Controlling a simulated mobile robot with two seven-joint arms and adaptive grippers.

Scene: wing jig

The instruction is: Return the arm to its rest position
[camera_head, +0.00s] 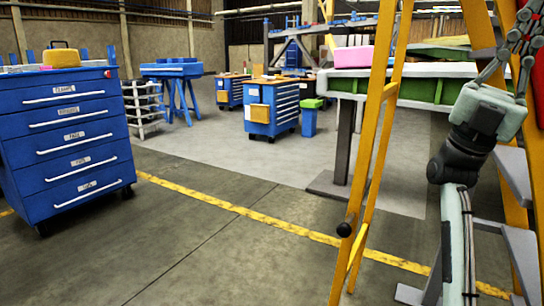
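My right arm (455,235) rises along the right edge, with a pale link and a dark joint. My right gripper (524,38) is at the top right corner, partly cut off by the picture's edge. Its dark finger linkage shows, but whether it is open or shut is unclear. I see nothing clearly held in it. My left gripper and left arm are out of view.
A yellow stepladder (374,140) stands close beside my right arm, its grey steps behind the arm. A green-edged workbench (420,88) with a pink block (353,57) is behind it. A blue drawer cabinet (68,140) stands left. The middle floor is clear.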

